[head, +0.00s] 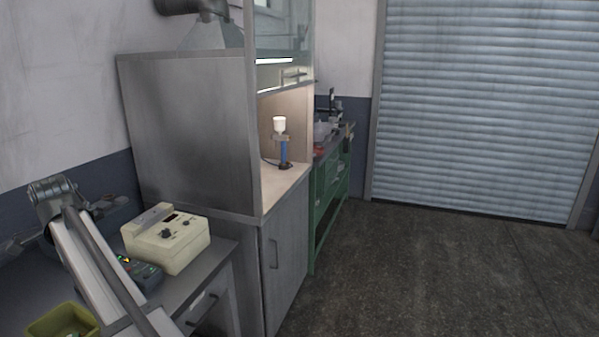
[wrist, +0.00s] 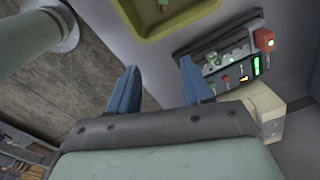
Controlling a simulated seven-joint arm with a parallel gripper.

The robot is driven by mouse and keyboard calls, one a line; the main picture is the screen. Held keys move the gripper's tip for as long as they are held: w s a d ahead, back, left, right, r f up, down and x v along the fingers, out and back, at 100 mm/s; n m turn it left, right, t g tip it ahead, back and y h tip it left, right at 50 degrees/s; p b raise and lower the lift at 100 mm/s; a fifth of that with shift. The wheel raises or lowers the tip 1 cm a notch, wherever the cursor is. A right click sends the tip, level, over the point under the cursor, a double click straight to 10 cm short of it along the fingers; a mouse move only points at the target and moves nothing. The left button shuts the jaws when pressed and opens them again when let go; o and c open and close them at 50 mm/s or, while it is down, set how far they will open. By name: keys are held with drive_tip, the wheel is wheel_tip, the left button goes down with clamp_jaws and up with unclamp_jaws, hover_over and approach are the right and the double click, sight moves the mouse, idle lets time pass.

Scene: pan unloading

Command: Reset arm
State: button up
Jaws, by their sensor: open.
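My gripper (wrist: 160,88) shows in the wrist view with its two blue fingers spread apart and nothing between them. It hangs above the bench area, with a yellow-green pan (wrist: 150,33) beyond the fingertips at the top of the picture. A small green item lies in that pan, cut off by the picture edge. The pan also shows at the lower left of the head view (head: 40,325). I cannot make out my gripper in the head view.
A control panel (wrist: 228,62) with lit buttons and a cream box (head: 165,243) stand on the bench. A white sloping chute-like part (head: 85,262) rises beside them. A metal cabinet (head: 190,135) stands behind. Open floor (head: 420,270) lies to the right.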

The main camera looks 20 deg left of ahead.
drive_tip(key=w+d+f+n, duration=0.1)
drive_tip(key=w+d+f, duration=1)
drive_tip(key=w+d, duration=0.25)
drive_tip(key=w+d+f, duration=1.1)
drive_tip(key=w+d, duration=0.2)
drive_tip(key=d, duration=0.1)
drive_tip(key=w+d+f+n, duration=0.1)
drive_tip(key=d+f, duration=0.4)
drive_tip(key=d, duration=0.6)
drive_tip(key=w+d+f, duration=0.2)
drive_tip(key=d+f, duration=0.3)
drive_tip(key=d, duration=0.6)
drive_tip(key=w+d+f+n, duration=0.1)
drive_tip(key=d+f, duration=0.5)
drive_tip(key=d, duration=0.5)
drive_tip(key=s+d+f+n, duration=0.1)
drive_tip(key=s+d+f, duration=0.3)
drive_tip(key=d, duration=0.6)
drive_tip(key=s+d+f, duration=0.3)
drive_tip(key=s+d, duration=0.1)
drive_tip(key=d, duration=0.7)
drive_tip(key=s+f+g, duration=0.3)
drive_tip(key=s+f, duration=0.7)
drive_tip(key=s, duration=0.5)
drive_tip(key=s+f+g, duration=0.4)
drive_tip(key=s+f, duration=0.6)
drive_tip(key=s, duration=0.5)
drive_tip(key=shift+a+f+h, duration=0.15)
drive_tip(key=shift+f+h, duration=0.15)
drive_tip(key=shift+f, duration=0.05)
